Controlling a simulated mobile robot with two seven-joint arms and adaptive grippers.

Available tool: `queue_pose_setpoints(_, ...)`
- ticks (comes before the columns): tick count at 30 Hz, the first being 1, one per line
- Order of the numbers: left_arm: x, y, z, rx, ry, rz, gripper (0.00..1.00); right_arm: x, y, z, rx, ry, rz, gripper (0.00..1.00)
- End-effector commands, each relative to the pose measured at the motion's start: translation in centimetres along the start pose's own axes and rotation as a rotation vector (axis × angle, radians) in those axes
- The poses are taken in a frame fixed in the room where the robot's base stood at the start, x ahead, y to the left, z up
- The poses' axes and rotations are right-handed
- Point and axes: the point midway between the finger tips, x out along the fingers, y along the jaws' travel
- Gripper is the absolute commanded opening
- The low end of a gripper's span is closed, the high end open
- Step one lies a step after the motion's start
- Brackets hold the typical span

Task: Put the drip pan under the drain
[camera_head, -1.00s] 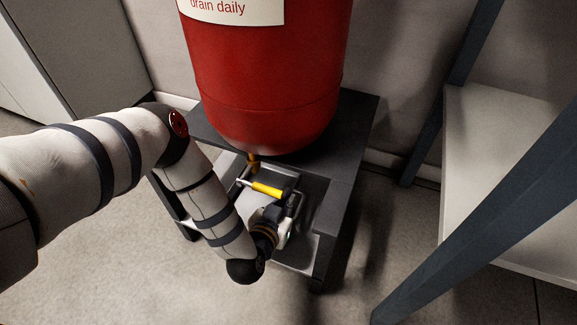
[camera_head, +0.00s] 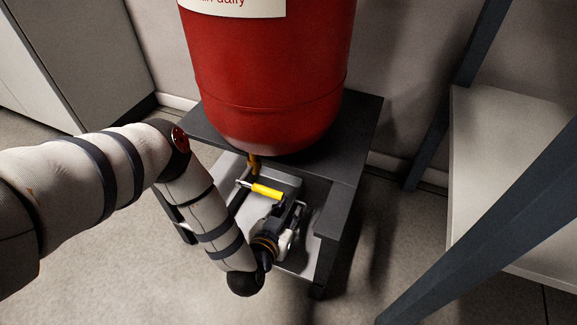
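The drip pan (camera_head: 311,194) is a grey, shallow tray inside the dark stand, below the red tank (camera_head: 270,70). The drain is a brass-coloured pipe (camera_head: 254,164) at the tank's underside with a yellow-handled valve (camera_head: 267,191). It hangs above the pan area in this view. My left gripper (camera_head: 293,215) is low in the stand's front opening, over or at the pan, just right of and below the yellow handle. Its fingertips are small and partly lost against the grey pan, so its grip is unclear. The gripper and forearm hide part of the pan. My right gripper is out of view.
The dark stand (camera_head: 350,150) frames the space, with a leg at the front right. A shelf unit (camera_head: 505,180) with dark posts stands to the right. A grey cabinet (camera_head: 75,55) is at the upper left. Open floor (camera_head: 130,265) lies in front.

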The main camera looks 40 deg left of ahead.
Motion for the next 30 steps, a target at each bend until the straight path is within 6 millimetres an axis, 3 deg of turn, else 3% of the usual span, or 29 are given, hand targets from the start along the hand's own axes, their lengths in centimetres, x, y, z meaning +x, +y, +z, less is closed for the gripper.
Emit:
queue_pose_setpoints(6, -6.2, 0.1, -0.6, 0.000, -0.002, 0.004, 0.25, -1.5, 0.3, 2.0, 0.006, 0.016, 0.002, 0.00)
queue_pose_setpoints(12, -10.3, 0.0, -0.3, 0.001, -0.001, 0.002, 0.25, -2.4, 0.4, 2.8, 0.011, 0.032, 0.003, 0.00)
queue_pose_setpoints(17, -11.4, 0.0, -0.1, 0.000, -0.001, 0.000, 0.25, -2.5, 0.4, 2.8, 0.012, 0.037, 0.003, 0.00)
queue_pose_setpoints(30, -11.8, 0.3, 0.1, -0.004, -0.016, 0.009, 0.25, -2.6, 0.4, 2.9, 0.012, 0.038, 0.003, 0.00)
